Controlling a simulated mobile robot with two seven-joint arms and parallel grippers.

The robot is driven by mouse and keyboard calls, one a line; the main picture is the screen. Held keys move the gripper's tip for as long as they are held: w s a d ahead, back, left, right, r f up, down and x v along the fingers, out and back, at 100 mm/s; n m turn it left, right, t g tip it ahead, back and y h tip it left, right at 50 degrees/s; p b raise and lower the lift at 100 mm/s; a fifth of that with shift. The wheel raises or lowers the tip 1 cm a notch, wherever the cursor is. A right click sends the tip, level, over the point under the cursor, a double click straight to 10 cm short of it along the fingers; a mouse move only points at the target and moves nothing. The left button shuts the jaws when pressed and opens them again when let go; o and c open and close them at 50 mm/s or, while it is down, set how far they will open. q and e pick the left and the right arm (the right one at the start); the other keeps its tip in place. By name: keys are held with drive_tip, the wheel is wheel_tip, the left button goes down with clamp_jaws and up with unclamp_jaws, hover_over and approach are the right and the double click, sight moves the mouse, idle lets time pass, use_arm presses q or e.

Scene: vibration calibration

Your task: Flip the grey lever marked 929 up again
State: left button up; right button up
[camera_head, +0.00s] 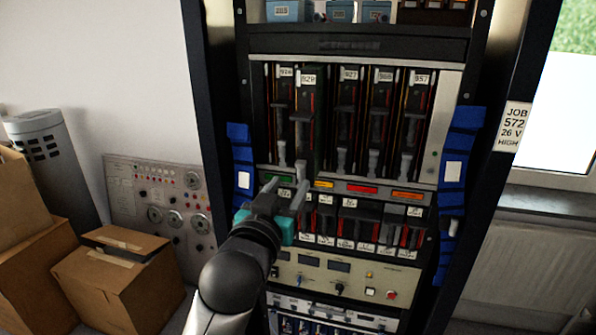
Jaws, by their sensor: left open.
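A tall dark rack holds a row of tall slots with grey levers. The second slot from the left bears a white label (308,79) that seems to read 929, though its last digit is blurred. The grey lever (301,122) in that slot shows below the label; its lower end is hard to separate from my finger. My left gripper (286,184), with teal parts at its base, is open in front of the lower left of this row, just below the slot. I cannot tell whether it touches the lever. My right gripper is out of view.
Neighbouring levers, such as the one under 927 (343,158), stand close by on the right. Below are coloured labels, modules and a beige control panel (335,270). Cardboard boxes (120,283) stand at left.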

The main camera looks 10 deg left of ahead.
sight(300, 168)
use_arm(q)
drive_tip(key=shift+w+d, duration=0.1)
drive_tip(key=shift+w, duration=3.35)
clamp_jaws()
